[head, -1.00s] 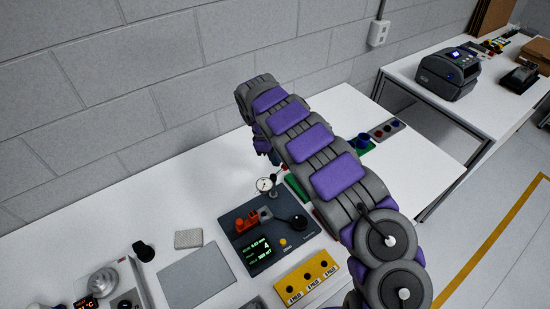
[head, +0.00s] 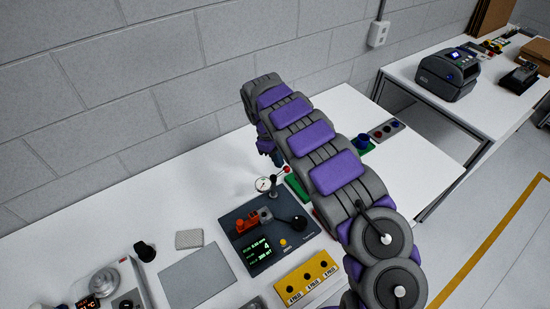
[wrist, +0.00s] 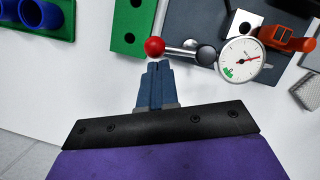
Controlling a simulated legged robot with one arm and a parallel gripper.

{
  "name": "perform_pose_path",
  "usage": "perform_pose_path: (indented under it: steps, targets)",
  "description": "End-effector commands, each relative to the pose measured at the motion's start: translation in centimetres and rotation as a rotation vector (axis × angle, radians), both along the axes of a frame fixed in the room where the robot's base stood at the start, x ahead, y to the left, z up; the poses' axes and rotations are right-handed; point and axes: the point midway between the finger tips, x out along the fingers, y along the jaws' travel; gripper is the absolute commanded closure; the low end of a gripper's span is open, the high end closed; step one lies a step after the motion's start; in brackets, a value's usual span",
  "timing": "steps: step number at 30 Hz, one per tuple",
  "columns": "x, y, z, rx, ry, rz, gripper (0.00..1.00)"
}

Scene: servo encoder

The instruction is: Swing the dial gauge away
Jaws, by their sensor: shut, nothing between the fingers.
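The dial gauge (wrist: 240,59) has a round white face and a short metal arm ending in a red ball knob (wrist: 154,47). In the head view the dial gauge (head: 263,184) stands at the back edge of a dark test unit (head: 268,232), with the red knob (head: 287,169) to its right. My gripper (wrist: 156,66) is shut and empty in the wrist view. Its fingertips are right by the red knob; whether they touch it I cannot tell. In the head view my gripper (head: 277,160) is partly hidden by my arm.
A green plate with holes (wrist: 133,25) lies beside the knob, and a blue tube holder (wrist: 40,15) is at the upper left of the wrist view. A yellow block (head: 307,279) stands in front of the test unit. An orange part (head: 248,221) sits on the unit.

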Motion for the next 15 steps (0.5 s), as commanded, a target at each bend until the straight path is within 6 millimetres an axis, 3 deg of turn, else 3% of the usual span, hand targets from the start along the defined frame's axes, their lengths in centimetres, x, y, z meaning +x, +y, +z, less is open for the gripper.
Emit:
perform_pose_path:
  steps: [15]
  targets:
    - [-1.0, -2.0, 0.1, -0.001, -0.001, -0.399, 1.00]
